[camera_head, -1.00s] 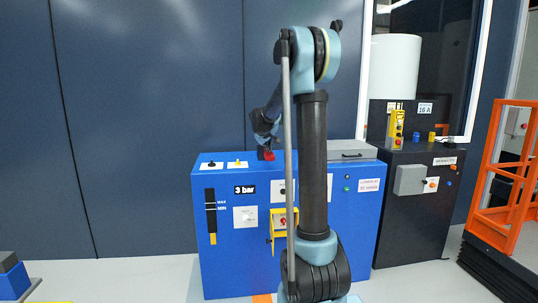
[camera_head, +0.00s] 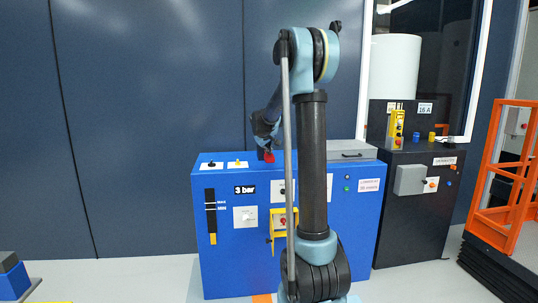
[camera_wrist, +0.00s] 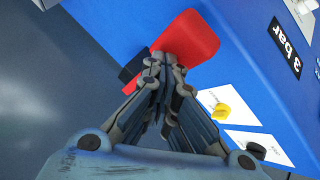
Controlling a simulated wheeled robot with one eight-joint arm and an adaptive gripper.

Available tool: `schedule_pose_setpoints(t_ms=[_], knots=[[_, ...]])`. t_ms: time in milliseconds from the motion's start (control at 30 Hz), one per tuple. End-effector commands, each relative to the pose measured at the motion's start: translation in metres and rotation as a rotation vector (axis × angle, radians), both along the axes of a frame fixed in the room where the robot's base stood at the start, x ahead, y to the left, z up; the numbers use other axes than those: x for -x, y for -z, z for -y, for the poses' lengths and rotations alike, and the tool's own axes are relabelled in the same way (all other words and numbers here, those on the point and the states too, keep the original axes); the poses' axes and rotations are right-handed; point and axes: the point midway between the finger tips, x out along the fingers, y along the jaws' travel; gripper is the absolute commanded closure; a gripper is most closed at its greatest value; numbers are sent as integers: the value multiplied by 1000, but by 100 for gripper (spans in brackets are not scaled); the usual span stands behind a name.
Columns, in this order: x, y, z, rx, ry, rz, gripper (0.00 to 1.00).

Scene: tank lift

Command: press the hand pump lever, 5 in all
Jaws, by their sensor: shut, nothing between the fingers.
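The hand pump lever has a red grip (camera_head: 269,157) at the top of the blue cabinet (camera_head: 235,265). In the wrist view its red grip (camera_wrist: 195,38) is large, with a black part at its left end. My gripper (camera_wrist: 163,62) is shut and empty. Its fingertips overlap the near edge of the red grip in the wrist view; I cannot tell whether they touch it. In the head view my gripper (camera_head: 267,145) is right above the grip, and my own arm hides part of the cabinet.
A yellow knob (camera_wrist: 219,110) and a black knob (camera_wrist: 256,150) stand on white labels on the cabinet top. A "3 bar" display (camera_head: 245,190) is on its front. A black cabinet (camera_head: 415,215) and an orange railing (camera_head: 482,222) stand to the right.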

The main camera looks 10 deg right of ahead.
Motion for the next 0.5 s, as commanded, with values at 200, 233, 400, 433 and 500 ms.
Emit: schedule_pose_setpoints(t_ms=[200, 233, 400, 433, 500], knots=[[0, 2, 0, 0, 0, 0, 100], [0, 3, 0, 0, 0, 0, 100], [0, 4, 0, 0, 0, 0, 100], [0, 5, 0, 0, 0, 0, 100], [0, 5, 0, 0, 0, 0, 100]])
